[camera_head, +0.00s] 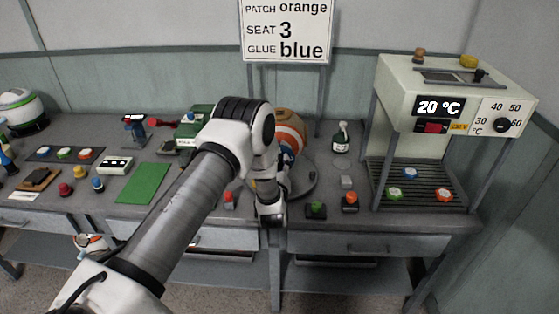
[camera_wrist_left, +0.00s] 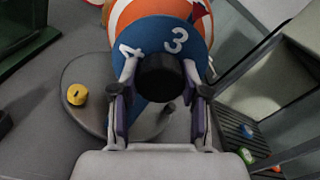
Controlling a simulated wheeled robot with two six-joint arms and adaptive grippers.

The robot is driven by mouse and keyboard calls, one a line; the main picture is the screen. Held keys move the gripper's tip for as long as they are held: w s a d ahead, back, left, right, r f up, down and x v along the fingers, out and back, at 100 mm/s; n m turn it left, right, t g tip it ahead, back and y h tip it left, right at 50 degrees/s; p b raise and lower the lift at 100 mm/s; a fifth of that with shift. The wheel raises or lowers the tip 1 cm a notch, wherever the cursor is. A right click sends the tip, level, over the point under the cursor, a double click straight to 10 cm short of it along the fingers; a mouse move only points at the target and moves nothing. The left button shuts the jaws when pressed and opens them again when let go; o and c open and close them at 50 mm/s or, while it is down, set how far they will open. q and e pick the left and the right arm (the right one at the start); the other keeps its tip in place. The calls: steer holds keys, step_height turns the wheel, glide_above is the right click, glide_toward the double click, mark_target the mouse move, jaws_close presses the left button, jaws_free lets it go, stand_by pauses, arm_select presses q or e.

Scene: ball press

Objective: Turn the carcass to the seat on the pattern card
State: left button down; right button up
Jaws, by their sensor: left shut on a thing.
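The pattern card (camera_head: 286,32) reads patch orange, seat 3, glue blue. The carcass, a ball with orange, white and blue areas (camera_head: 292,130), stands on a round grey turntable (camera_head: 308,178), partly hidden by my left arm. The 3 is at the upper right, the 4 at the left. My left gripper (camera_wrist_left: 160,72) is shut on a dark round knob (camera_wrist_left: 161,78) in front of the carcass. My right gripper is out of view.
The press (camera_head: 450,85) stands right of the turntable, showing 20 °C, with coloured pieces on its slatted base. A dark green bottle (camera_head: 341,140) stands between them. A yellow knob (camera_wrist_left: 77,95) sits on the turntable's left side. A green mat (camera_head: 143,183) lies left.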

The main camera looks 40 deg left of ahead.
arm_select(q)
steer(key=shift+m, duration=0.3)
steer(key=c, duration=0.6)
jaws_free()
steer(key=v, duration=1.2)
steer(key=shift+f, duration=0.1)
